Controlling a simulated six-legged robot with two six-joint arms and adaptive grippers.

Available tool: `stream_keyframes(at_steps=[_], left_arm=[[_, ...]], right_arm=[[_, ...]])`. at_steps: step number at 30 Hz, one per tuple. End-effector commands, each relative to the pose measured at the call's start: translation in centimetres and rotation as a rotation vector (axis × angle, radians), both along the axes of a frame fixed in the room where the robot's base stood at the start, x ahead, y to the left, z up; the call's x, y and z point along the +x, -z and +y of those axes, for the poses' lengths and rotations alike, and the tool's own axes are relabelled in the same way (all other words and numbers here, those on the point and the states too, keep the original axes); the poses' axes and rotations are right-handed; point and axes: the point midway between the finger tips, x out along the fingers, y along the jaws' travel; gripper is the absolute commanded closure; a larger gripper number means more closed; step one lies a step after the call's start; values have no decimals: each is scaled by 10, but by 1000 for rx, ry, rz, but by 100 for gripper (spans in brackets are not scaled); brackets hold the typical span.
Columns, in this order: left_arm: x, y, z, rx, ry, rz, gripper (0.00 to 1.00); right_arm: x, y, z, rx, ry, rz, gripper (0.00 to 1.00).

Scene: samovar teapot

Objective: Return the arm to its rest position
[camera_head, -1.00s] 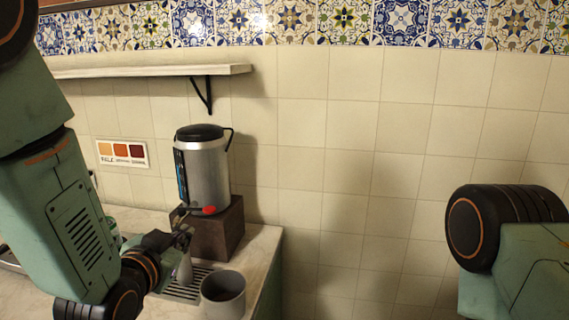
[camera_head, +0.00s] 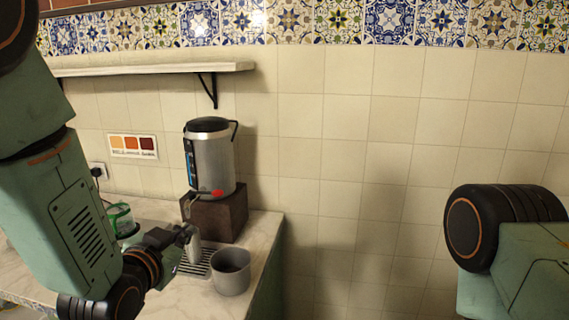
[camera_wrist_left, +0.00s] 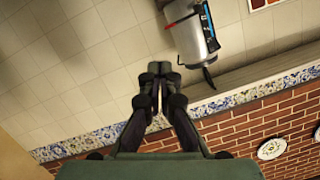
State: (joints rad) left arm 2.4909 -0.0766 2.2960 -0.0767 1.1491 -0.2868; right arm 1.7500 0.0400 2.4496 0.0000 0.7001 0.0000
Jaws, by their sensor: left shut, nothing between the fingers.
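My left arm comes in from the left in the head view, and its gripper (camera_head: 188,233) is shut and empty in front of the samovar's base. In the left wrist view the gripper (camera_wrist_left: 160,72) has its fingertips together with nothing between them. The silver samovar (camera_head: 214,165) with a black lid and red tap lever stands upright on a dark brown block (camera_head: 220,217). It also shows tilted in the left wrist view (camera_wrist_left: 190,38). My right arm shows at the right edge of the head view, but its gripper is out of view.
A grey cup (camera_head: 231,278) stands on the counter (camera_head: 262,235) beside a slotted drip grate (camera_head: 205,262). A green-and-clear item (camera_head: 121,217) is partly hidden behind my left arm. A shelf (camera_head: 150,69) hangs above. The tiled wall to the right is bare.

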Motion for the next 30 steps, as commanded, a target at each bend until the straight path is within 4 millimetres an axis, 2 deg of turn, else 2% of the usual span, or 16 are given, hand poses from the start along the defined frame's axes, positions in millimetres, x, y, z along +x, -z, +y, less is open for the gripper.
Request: stream_keyframes(at_steps=[2,5,11,16,20,21,23,27,30], left_arm=[[0,0,0,-4,-1,1,100],[-7,21,4,-62,-37,100,100],[-31,77,12,-126,-98,275,100],[-63,136,18,-163,-150,431,100],[-105,199,24,-193,-205,598,100],[-121,221,25,-201,-225,658,100],[-147,252,28,-213,-256,745,100],[-214,317,32,-227,-324,942,100],[-265,358,34,-229,-367,1078,100]], right_arm=[[0,0,0,0,0,0,60],[0,0,0,0,0,0,60],[0,7,0,0,0,0,60],[0,17,0,0,0,0,60],[0,29,0,0,0,0,60],[0,34,0,0,0,0,60],[0,40,0,0,0,0,60],[0,57,0,0,0,1,60],[0,69,0,0,0,1,60]])
